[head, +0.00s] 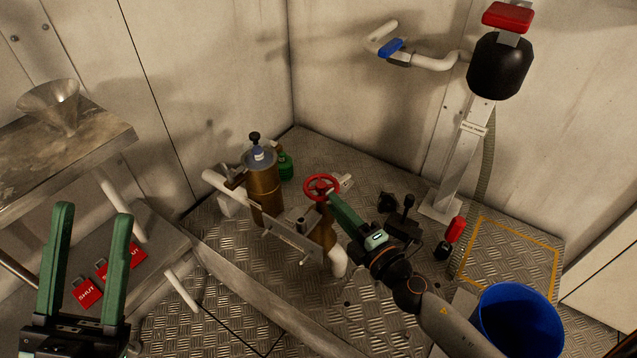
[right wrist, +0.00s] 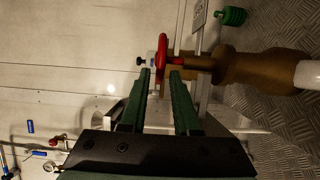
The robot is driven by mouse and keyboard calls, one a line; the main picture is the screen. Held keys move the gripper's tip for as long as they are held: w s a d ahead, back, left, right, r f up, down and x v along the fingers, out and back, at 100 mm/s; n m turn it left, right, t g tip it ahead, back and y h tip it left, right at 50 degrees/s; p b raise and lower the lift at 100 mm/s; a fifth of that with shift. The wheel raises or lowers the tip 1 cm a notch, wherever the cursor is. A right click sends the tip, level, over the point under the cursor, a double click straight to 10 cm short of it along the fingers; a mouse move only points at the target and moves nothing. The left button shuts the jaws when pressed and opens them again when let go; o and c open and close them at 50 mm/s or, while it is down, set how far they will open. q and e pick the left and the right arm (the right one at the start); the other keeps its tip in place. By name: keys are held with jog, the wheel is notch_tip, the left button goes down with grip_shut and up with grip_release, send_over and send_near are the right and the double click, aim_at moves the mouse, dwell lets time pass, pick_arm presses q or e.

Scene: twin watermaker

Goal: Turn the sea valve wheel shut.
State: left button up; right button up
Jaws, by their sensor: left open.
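The sea valve wheel (head: 322,186) is a red spoked handwheel on top of a brass valve body, standing among pipework low in the room's corner. In the right wrist view the red wheel (right wrist: 163,62) shows edge-on, with part of its rim between my fingertips. My right gripper (head: 335,198) reaches the wheel from the right side in the head view. Its two green fingers (right wrist: 160,75) stand apart with a gap around the rim; firm contact is not visible. My left gripper (head: 94,212) is open and empty at the lower left, far from the wheel.
A brass cylinder (head: 264,190) and white pipes stand left of the wheel. A metal bench (head: 165,245) with red SHUT tags (head: 87,292) lies beside my left gripper. A blue bucket (head: 518,318) and a black-headed post (head: 498,68) are on the right. A funnel (head: 50,105) sits on the upper shelf.

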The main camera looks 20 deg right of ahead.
aim_at(310, 178)
jog(key=x, duration=0.7)
jog(key=shift+w+f, duration=0.1)
jog(key=shift+w, duration=0.05)
grip_shut()
dwell(1.2)
